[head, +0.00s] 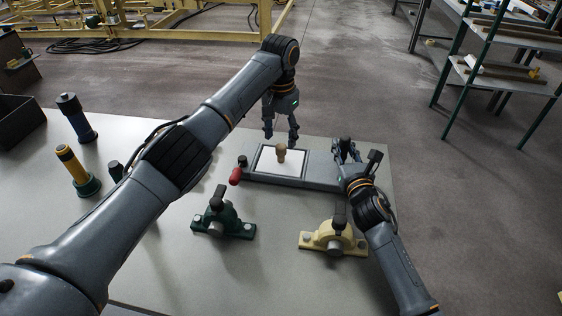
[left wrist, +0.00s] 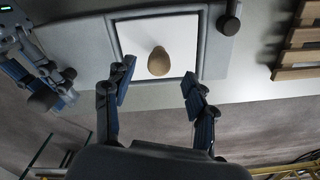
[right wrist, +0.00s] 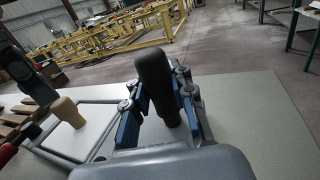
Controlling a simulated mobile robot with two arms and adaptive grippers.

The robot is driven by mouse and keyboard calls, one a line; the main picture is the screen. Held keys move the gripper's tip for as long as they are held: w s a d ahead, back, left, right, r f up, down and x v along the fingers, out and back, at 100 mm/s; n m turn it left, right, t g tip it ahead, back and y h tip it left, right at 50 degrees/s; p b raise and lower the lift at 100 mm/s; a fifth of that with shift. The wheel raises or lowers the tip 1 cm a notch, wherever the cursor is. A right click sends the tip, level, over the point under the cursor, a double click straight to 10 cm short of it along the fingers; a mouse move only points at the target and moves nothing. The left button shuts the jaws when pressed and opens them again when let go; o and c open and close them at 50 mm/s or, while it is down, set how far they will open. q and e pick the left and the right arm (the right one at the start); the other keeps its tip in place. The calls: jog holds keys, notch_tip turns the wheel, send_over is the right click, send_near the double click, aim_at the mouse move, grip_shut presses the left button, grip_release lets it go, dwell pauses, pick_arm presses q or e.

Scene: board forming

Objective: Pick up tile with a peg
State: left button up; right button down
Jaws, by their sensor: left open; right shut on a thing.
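A white square tile (head: 265,165) lies in a grey fixture (head: 315,175) on the table, with a tan wooden peg (head: 281,153) standing on it. The tile (left wrist: 135,40) and the rounded peg (left wrist: 159,62) also show in the left wrist view. My left gripper (head: 282,136) is open and empty, just behind and above the peg; the peg appears between the line of its fingers (left wrist: 157,80), apart from them. My right gripper (head: 346,155) is shut on a black handle (right wrist: 156,80) at the fixture's right end. The peg (right wrist: 68,110) is to its left.
A red handle (head: 235,176) is at the fixture's left end. A green clamp block (head: 222,220) and a cream one (head: 333,238) stand in front. A blue cylinder (head: 77,120) and a yellow-topped tool (head: 72,163) stand at left, beyond my left arm.

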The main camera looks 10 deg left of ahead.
aim_at(281, 146)
pick_arm(q)
notch_tip(281, 146, down, 5)
jog(key=shift+w+d+f, duration=0.1)
grip_shut()
dwell(0.3)
